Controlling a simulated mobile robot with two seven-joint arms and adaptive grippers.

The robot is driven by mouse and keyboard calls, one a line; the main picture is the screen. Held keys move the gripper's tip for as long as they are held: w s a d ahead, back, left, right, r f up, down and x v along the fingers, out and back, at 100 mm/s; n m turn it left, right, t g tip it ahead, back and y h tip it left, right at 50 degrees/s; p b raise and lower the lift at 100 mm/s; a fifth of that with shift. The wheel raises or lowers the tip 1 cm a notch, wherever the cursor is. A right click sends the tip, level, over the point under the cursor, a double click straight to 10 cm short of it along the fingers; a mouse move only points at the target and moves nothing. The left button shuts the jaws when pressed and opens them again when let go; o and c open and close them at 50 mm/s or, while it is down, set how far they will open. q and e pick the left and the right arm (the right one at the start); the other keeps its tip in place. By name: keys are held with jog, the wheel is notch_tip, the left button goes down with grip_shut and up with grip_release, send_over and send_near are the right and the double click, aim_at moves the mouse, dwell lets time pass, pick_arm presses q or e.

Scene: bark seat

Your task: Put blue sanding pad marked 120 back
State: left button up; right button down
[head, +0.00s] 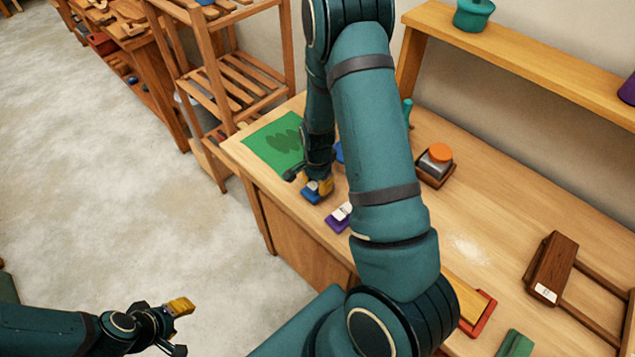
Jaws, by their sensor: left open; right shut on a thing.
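My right gripper (315,185) is over the left part of the wooden bench (455,215), pointing down and shut on a blue pad (311,195). The pad is at or just above the bench top, near the front edge; I cannot tell if it touches. Its marking is too small to read. A purple pad with a white label (338,218) lies just right of it. Another blue thing (339,152) is mostly hidden behind my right arm. My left gripper (179,328) is open and empty over the floor at lower left.
A green mat (268,146) lies at the bench's left end. An orange-lidded jar (437,162) stands in a small wooden tray. A dark brown block (551,267), a red tray (479,312) and a green block (515,343) are at right. A raised shelf (520,55) runs along the back.

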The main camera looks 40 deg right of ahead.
aim_at(317, 182)
jog(key=c, duration=0.8)
grip_release()
jog(key=shift+f, duration=0.15)
jog(key=shift+w+r, duration=0.1)
jog(key=shift+r, duration=0.45)
notch_tip(317, 182, up, 11)
jog(key=p, duration=0.2)
jog(key=s+a+f+n+y, duration=0.1)
jog(key=a+f+n, duration=0.3)
jog(key=a, duration=0.4)
jog(key=s+a+f+n+t+y, duration=0.1)
jog(key=s+a+f+n, duration=0.2)
jog(key=a+n, duration=0.3)
jog(key=s+a+f+n+t+y, duration=0.1)
jog(key=a+f+n, duration=0.4)
jog(key=a, duration=0.6)
jog(key=shift+s+a+y, duration=0.25)
jog(key=shift+s+y, duration=0.25)
jog(key=shift+s, duration=0.3)
jog(key=shift+f, duration=0.1)
